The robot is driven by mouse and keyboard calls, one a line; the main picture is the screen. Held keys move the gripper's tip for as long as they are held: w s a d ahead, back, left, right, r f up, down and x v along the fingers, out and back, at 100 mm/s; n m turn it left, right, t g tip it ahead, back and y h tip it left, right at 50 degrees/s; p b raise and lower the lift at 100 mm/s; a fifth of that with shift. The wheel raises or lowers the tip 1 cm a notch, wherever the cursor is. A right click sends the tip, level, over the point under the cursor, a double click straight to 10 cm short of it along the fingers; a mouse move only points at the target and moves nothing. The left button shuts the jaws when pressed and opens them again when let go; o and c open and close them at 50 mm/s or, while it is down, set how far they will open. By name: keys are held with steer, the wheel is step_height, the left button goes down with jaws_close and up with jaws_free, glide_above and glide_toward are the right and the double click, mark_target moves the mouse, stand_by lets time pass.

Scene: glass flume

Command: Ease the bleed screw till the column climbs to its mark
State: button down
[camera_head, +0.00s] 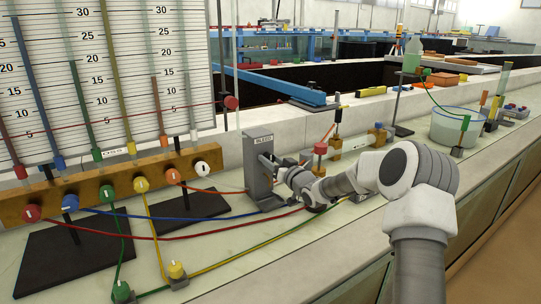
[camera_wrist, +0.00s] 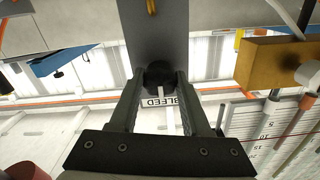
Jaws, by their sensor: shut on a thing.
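My gripper (camera_head: 277,173) reaches the grey bleed post (camera_head: 258,188) in the head view, where my wrist partly hides the contact. In the wrist view my gripper (camera_wrist: 160,92) is shut on the dark round bleed screw (camera_wrist: 158,73), with a finger on each side. A white BLEED label (camera_wrist: 186,100) shows behind it, partly covered. Coloured columns, among them blue (camera_head: 38,88), green (camera_head: 84,105), yellow (camera_head: 117,75) and orange (camera_head: 159,108), stand at different heights before a numbered scale board (camera_head: 135,70). A thin red line crosses the board to a red knob (camera_head: 231,102).
A wooden manifold (camera_head: 100,188) with numbered coloured knobs stands below the board. Hoses run over the bench towards the post. Small colour-topped fittings (camera_head: 320,150) and a clear tank (camera_head: 457,128) stand to the right of the post.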

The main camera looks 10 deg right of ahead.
steer(key=shift+c, duration=1.9)
jaws_free()
steer(key=p+v, duration=0.2)
steer(key=v, duration=1.5)
steer(key=shift+s, duration=0.2)
steer(key=shift+d, duration=0.15)
